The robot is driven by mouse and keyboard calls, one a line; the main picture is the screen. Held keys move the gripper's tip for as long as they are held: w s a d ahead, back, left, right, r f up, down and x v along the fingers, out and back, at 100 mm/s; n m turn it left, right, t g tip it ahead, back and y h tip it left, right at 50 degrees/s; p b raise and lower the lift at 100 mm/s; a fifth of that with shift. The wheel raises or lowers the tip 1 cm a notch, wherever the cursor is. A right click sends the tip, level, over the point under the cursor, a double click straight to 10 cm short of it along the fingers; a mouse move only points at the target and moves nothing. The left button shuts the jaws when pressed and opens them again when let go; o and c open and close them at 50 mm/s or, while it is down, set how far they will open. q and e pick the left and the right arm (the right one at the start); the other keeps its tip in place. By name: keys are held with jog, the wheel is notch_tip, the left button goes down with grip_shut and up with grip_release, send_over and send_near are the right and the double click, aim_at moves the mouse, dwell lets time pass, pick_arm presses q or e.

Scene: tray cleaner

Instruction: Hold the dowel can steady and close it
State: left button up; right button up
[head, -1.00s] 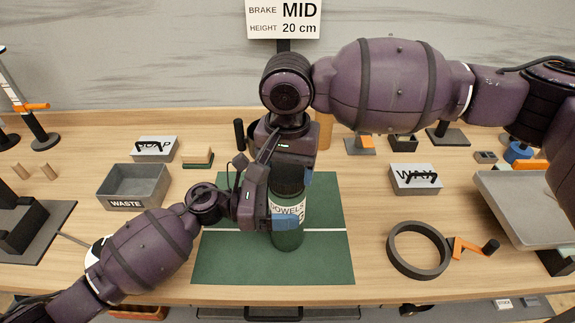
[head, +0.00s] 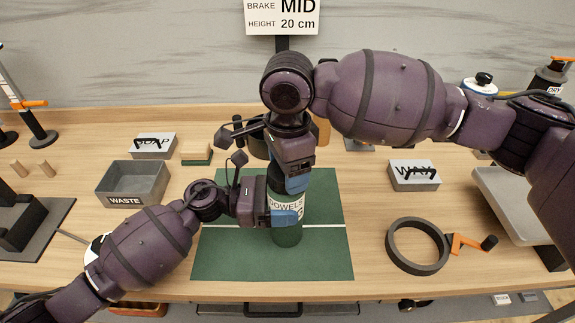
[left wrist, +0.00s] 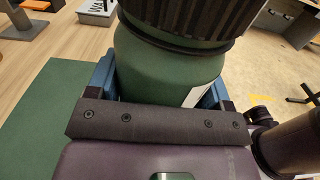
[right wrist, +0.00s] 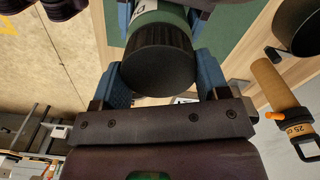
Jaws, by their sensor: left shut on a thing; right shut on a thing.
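The green dowel can (head: 287,236) with its white DOWELS label stands upright on the green mat (head: 225,262). My left gripper (head: 284,216) is shut around the can's body from the left. The can also fills the space between the left fingers in the left wrist view (left wrist: 160,70). A black ribbed lid (right wrist: 158,58) sits on the can's top. My right gripper (head: 296,180) comes from above and is shut on the lid, its blue fingers on either side in the right wrist view. In the head view the lid is mostly hidden behind my right gripper.
A grey WASTE bin (head: 133,184) and a SOAP box (head: 153,146) stand at left. A black ring (head: 417,247), an orange-handled crank (head: 472,243) and a WAX box (head: 414,176) stand at right. The front of the mat is clear.

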jog(key=shift+m, duration=1.3)
jog(key=o, duration=0.9)
jog(key=shift+r, duration=0.15)
jog(key=shift+r, duration=2.15)
jog(key=shift+c, duration=0.3)
